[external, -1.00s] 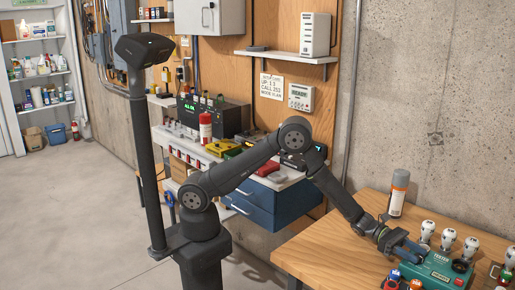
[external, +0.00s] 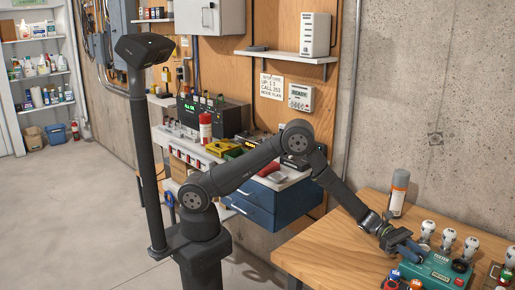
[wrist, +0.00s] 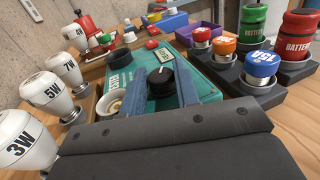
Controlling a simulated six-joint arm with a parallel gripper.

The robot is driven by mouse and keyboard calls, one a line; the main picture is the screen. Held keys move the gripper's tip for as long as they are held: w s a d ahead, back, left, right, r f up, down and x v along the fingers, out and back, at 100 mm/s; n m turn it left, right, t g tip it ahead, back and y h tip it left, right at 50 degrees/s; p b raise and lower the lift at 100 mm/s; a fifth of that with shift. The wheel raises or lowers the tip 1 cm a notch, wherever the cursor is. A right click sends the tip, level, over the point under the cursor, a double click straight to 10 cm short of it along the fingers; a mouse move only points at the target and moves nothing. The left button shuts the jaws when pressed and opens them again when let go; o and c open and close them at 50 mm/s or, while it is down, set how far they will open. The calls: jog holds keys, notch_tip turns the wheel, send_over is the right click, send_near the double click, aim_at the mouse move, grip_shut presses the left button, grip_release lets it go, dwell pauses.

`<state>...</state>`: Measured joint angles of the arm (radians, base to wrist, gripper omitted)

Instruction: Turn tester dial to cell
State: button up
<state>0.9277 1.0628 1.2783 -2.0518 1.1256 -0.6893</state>
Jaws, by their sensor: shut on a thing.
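The tester is a green box with a small display (wrist: 166,55), on the wooden table at the lower right of the external view (external: 425,277). Its round black dial (wrist: 160,83) has a pale pointer mark and shows in the middle of the wrist view. The blue fingers of my gripper (wrist: 160,90) stand on either side of the dial and are shut on it. In the external view my gripper (external: 408,246) reaches down over the tester and hides the dial. The lettering around the dial is too small or covered to read.
White bulbs marked in watts (wrist: 45,90) stand close along the tester's left side in the wrist view. Coloured batteries (wrist: 262,62) stand in dark holders on its right. A spray can (external: 397,195) stands behind. The table's near left part is bare.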

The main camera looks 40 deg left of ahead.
jog(key=o, duration=0.7)
jog(key=shift+r, duration=0.1)
